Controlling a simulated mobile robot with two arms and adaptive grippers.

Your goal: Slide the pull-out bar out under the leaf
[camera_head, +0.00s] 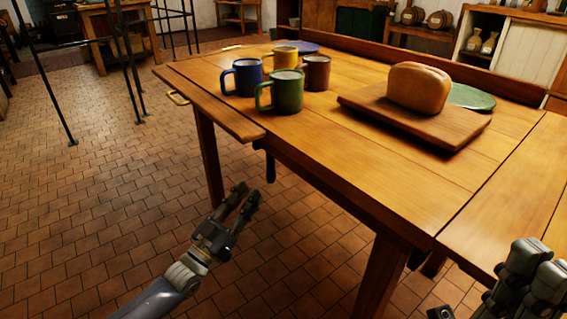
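The wooden table (330,130) has a narrow leaf (215,108) along its left side, which looks about level with the top. A brass handle (178,98) shows at the leaf's outer edge. A small dark upright piece (270,167) hangs below the table edge near the leaf's near corner; I cannot tell if it belongs to the pull-out bar. No bar is clearly visible under the leaf. My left gripper (247,193) is open and empty, below and in front of that dark piece, apart from the table. My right gripper (538,262) is at the lower right; its opening is unclear.
Blue (243,77), green (281,92), yellow (285,57) and brown (316,73) mugs stand near the leaf. A loaf (418,88) lies on a board (400,118) beside a green plate (470,97).

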